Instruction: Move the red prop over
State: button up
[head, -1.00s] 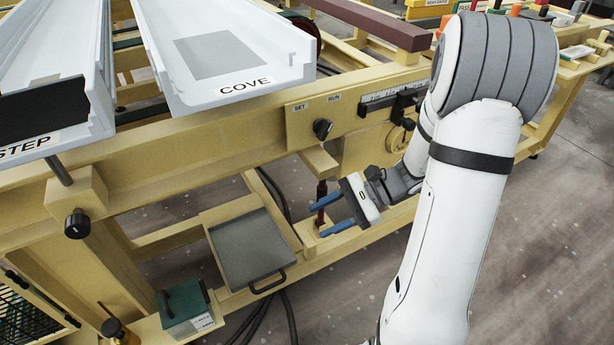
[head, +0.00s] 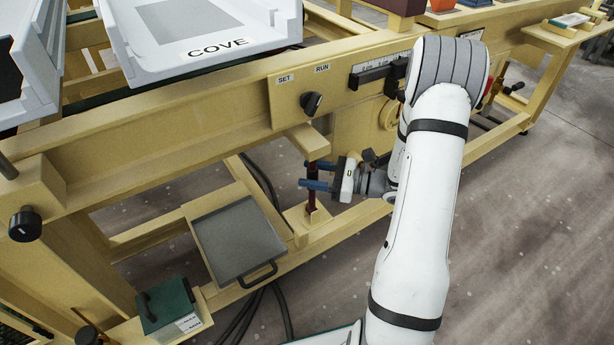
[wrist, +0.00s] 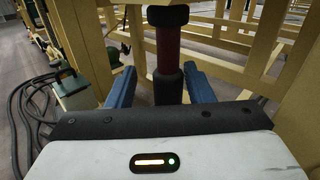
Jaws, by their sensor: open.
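The red prop (head: 312,203) is a slim dark red post with black collars. It stands upright on a small wooden block on the lower rail, beneath a block under the main beam. My gripper (head: 307,175) is open, its two blue fingers level at the prop's mid-height. In the wrist view the red prop (wrist: 167,45) stands between the open fingers (wrist: 160,85), with gaps on both sides. Its lower end is hidden behind my gripper's body.
A grey tray (head: 236,238) with a handle lies left of the prop on the lower frame. A green box (head: 168,305) stands further left. Dark cables (head: 262,185) hang behind. A SET/RUN knob (head: 311,103) is on the beam above. Floor right of the frame is open.

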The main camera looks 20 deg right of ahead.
jog(key=shift+w+a, duration=0.2)
jog(key=shift+a, duration=0.3)
jog(key=shift+f, duration=0.2)
grip_shut()
